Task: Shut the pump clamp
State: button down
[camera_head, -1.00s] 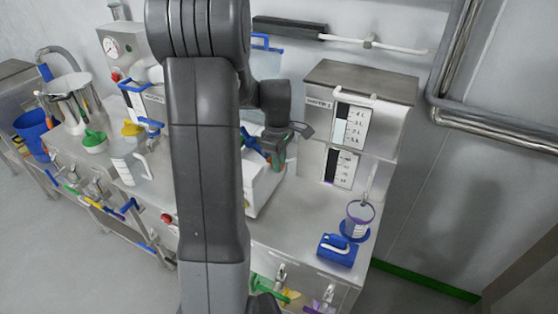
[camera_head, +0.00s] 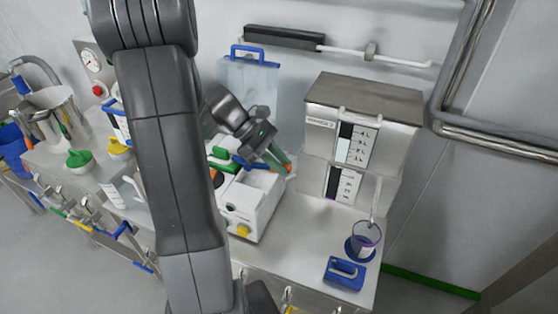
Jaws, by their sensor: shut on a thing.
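The pump is a white box (camera_head: 246,207) on the steel bench, with a green part and a yellow knob on it. A blue clamp lever (camera_head: 250,163) lies across its top, nearly flat with a slight tilt. My gripper (camera_head: 283,166) reaches in from the upper left, over the pump's right side. Its green, orange-tipped fingers are shut at the right end of the blue lever. The exact contact is small and partly hidden by the fingers.
A steel hopper unit (camera_head: 360,110) with level scales stands right of the pump. A green-lidded container (camera_head: 79,160) stands left. My arm hides part of the bench.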

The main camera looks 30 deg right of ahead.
jog(key=shift+w+a+r+g+h+p, duration=0.2)
jog(key=shift+w+r+g+h+p, duration=0.1)
jog(key=shift+r+g+h, duration=0.15)
jog(key=shift+w+a+r+g+h+p, duration=0.15)
jog(key=shift+r+g+h+p, duration=0.2)
jog(key=shift+r+g, duration=0.15)
jog(key=c, duration=1.3)
grip_release()
jog(key=shift+w+a, duration=0.1)
jog(key=b+v, duration=0.2)
jog(key=v, duration=1.1)
jog(key=shift+w+a+r, duration=0.15)
jog(key=shift+w+a, duration=0.05)
jog(key=shift+w, duration=0.05)
jog(key=p+x, duration=0.2)
jog(key=x, duration=1.2)
jog(key=shift+r, duration=0.15)
